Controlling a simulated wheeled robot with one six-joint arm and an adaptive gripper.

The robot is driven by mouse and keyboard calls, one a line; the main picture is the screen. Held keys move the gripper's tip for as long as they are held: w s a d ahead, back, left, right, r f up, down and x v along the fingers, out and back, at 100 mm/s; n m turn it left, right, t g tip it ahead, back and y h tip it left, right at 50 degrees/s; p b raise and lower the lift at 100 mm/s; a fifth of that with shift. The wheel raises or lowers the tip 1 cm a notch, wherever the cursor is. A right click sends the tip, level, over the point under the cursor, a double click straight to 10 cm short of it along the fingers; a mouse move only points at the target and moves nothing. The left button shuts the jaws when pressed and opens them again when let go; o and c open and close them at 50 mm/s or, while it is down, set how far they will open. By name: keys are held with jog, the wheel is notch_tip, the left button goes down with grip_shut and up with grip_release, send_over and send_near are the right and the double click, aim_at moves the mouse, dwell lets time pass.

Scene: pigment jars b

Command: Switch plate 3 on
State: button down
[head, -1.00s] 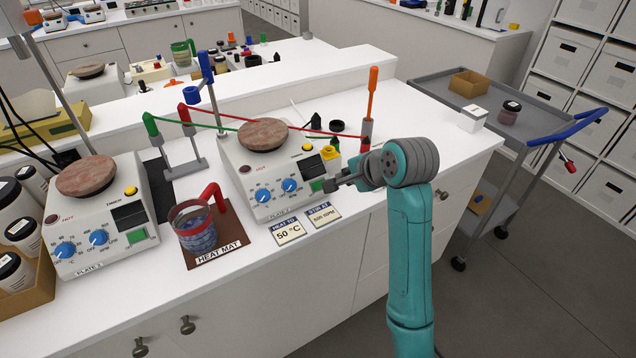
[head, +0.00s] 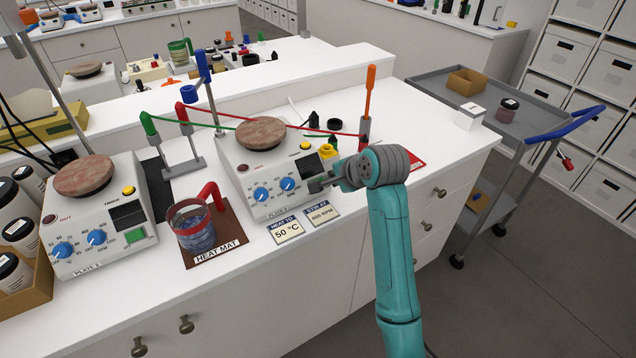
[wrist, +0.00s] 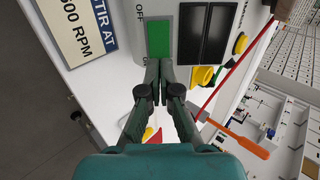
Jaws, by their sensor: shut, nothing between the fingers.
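The hot plate at the centre of the bench, plate 3 (head: 240,180), has a round brown top (head: 261,134), two blue knobs and a dark display. Its number is too small to read surely. Its green switch (wrist: 160,32) shows in the wrist view beside OFF lettering, next to the dark display panels. My gripper (head: 316,186) is at the plate's front right corner and partly hides the switch in the head view. In the wrist view my gripper (wrist: 159,66) is shut and empty, its tips at the switch's near edge. I cannot tell whether they touch it.
A similar hot plate (head: 75,235) stands at left. A beaker (head: 193,232) with a red handle sits on the heat mat (head: 228,257). Two cards lie in front of the plate. A yellow item (head: 327,151) and an orange-handled tool (head: 369,95) are near the arm. The bench's right end is mostly clear.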

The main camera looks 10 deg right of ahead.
jog(key=shift+w+a+f, duration=0.15)
jog(key=shift+w+f, duration=0.2)
jog(key=shift+f, duration=0.05)
jog(key=shift+s+r, duration=0.1)
jog(key=shift+r, duration=0.05)
jog(key=v, duration=1.5)
jog(key=shift+r, duration=0.25)
jog(key=shift+s, duration=0.15)
jog(key=s+a+f+n+t, duration=0.15)
jog(key=s+f, duration=0.35)
jog(key=f, duration=0.5)
jog(key=s+f+n+t, duration=0.15)
jog(key=s+f, duration=0.25)
jog(key=f, duration=0.6)
jog(key=s+f+n+h, duration=0.2)
jog(key=s+f+n, duration=0.3)
jog(key=s, duration=0.8)
jog(key=s+r+n+t, duration=0.1)
jog(key=s+r+n, duration=0.1)
jog(key=s, duration=0.9)
jog(key=s+r+n+t, duration=0.2)
jog(key=s+r+n, duration=0.1)
jog(key=s, duration=0.9)
jog(key=shift+s+n+h, duration=0.2)
jog(key=shift+n+h, duration=0.2)
jog(key=shift+n, duration=0.3)
